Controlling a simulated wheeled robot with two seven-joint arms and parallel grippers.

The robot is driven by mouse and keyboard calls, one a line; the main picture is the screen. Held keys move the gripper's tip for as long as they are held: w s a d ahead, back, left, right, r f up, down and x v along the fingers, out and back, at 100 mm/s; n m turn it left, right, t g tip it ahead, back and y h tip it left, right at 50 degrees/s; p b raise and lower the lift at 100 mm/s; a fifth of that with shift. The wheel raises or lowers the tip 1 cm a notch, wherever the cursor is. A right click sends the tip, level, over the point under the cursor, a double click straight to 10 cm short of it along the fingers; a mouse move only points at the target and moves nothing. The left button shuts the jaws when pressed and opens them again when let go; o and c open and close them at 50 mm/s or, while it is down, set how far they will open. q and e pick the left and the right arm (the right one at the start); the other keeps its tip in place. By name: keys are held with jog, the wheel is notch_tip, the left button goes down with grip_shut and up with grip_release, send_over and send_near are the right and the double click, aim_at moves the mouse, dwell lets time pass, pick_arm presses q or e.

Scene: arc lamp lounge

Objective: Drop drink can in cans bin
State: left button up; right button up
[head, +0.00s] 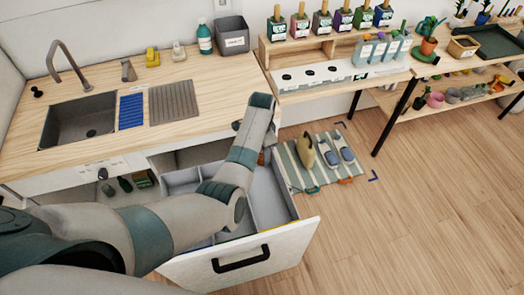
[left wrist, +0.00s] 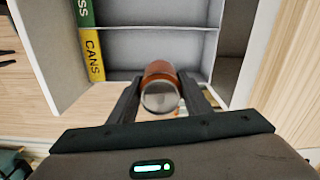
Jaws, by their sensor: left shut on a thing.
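My left gripper (left wrist: 158,84) is shut on the drink can (left wrist: 160,72), which is orange-brown with a silver end facing the camera. In the left wrist view the can overlaps the near wall of the cans bin (left wrist: 125,52), a grey compartment with a yellow CANS label (left wrist: 93,52). Its height above the bin cannot be told. In the head view my left wrist hangs over the far right part of the open drawer (head: 270,205); the fingers are mostly hidden there. My right gripper is not in view.
A green-labelled compartment (left wrist: 150,13) adjoins the cans bin. The drawer's white front (head: 240,262) has a black handle. The counter (head: 190,75) with its sink (head: 80,120) stands behind. A striped mat (head: 290,172) with items lies right; open floor (head: 430,200) lies beyond.

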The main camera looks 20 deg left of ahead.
pick_arm(q)
jog(key=shift+f, duration=0.8)
notch_tip(320, 180, down, 2)
jog(key=shift+b, duration=0.95)
jog(key=shift+f+b, duration=0.9)
jog(key=shift+b, duration=0.1)
jog(key=o, duration=1.1)
jog(key=shift+r, duration=0.1)
notch_tip(320, 180, up, 11)
jog(key=shift+f+b, duration=0.1)
jog(key=shift+b, duration=1.05)
notch_tip(320, 180, up, 5)
jog(key=shift+p, duration=1.2)
jog(key=shift+r+p, duration=0.7)
jog(key=shift+r, duration=0.05)
